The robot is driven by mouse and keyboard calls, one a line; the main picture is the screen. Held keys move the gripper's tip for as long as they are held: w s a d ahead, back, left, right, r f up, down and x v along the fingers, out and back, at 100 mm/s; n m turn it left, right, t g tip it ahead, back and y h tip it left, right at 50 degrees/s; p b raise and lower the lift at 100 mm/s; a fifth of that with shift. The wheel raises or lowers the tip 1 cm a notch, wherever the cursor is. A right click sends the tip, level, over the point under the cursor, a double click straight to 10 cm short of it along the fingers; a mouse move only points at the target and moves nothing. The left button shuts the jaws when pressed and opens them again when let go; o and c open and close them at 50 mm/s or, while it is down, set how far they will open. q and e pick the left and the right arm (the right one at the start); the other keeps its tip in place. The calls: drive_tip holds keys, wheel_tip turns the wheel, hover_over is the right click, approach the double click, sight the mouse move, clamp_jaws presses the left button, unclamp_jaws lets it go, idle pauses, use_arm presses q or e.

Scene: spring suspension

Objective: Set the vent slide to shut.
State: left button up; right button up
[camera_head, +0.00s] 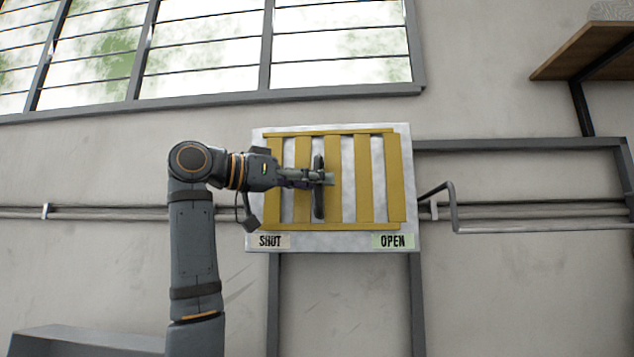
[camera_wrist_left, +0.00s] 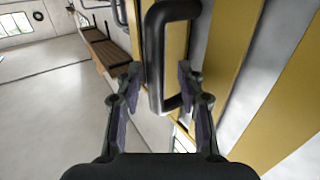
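The vent slide (camera_head: 363,180) is a yellow slatted grille on a pale grey plate on the wall. Light gaps show between its slats. Its dark upright handle (camera_head: 319,205) stands near the middle of the grille. The SHUT label (camera_head: 270,241) is at the plate's lower left, the OPEN label (camera_head: 392,241) at its lower right. My left gripper (camera_head: 325,178) reaches in from the left to the handle. In the left wrist view the handle (camera_wrist_left: 154,60) is between the gripper's parted fingers (camera_wrist_left: 159,80), with a gap on each side. My right gripper is not in view.
A barred window (camera_head: 200,50) is above the vent. A bent grey pipe (camera_head: 455,205) is close to the plate's right side. A wooden shelf (camera_head: 580,50) juts out at the upper right. The wall below the plate carries a dark frame (camera_head: 417,300).

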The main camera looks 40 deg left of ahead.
use_arm(q)
drive_tip(key=v, duration=1.2)
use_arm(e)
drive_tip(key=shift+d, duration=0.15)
